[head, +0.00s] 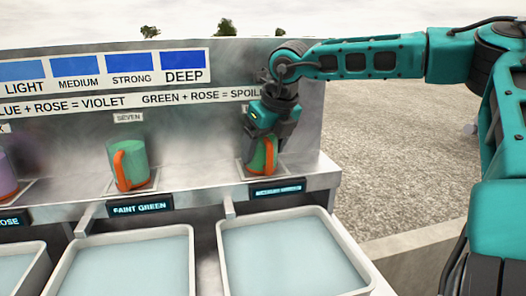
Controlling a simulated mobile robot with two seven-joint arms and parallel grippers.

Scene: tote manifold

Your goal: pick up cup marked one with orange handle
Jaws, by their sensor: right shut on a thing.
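A green cup with an orange handle (259,163) stands on a square pad at the right end of the metal shelf. My right gripper (266,134) is over this cup from above and is shut on it. The gripper hides the cup's upper part and most of the label behind it, so I cannot read its mark. Another green cup with an orange handle (131,164) stands on a pad to its left, under a label reading "SEVEN". My left gripper is not in view.
A purple cup (6,175) is cut off at the left edge. White trays of pale liquid (126,233) (287,217) stand in front of the shelf, below small displays. The back panel (230,75) carries colour swatches and text. Open gravel lies to the right.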

